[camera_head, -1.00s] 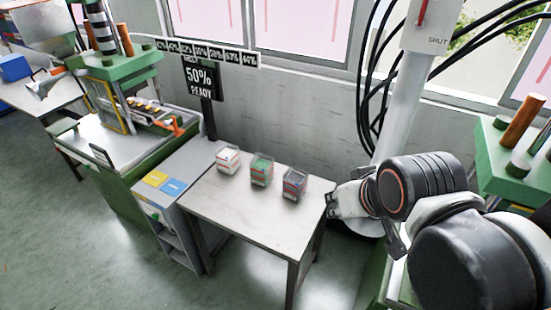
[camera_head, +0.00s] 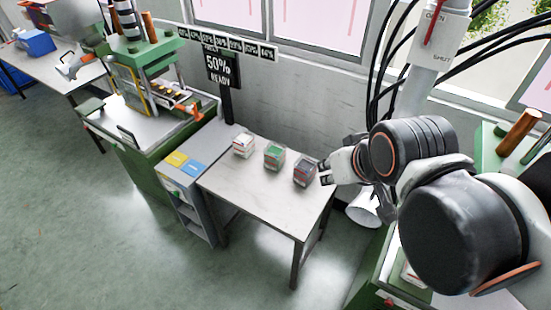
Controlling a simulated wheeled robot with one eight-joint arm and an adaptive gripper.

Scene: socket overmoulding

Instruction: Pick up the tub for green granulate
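The tub with green granulate (camera_head: 274,156) stands upright on the white table, in the middle of a row of three tubs. A tub with white contents (camera_head: 243,145) stands to its left, and a tub with dark grey contents (camera_head: 304,172) to its right. My gripper (camera_head: 322,174) is at the table's right end, close beside the grey tub. I cannot tell whether it touches that tub. The green tub is clear of my gripper, with the grey tub between them. The fingers look apart with nothing between them, though they are small here.
The table (camera_head: 255,195) has bare room in front of the tubs. A grey cabinet (camera_head: 190,205) with yellow and blue labels adjoins it on the left, beside a green press (camera_head: 150,60). A sign (camera_head: 218,68) reading 50% READY stands behind. A white pipe and black cables are at right.

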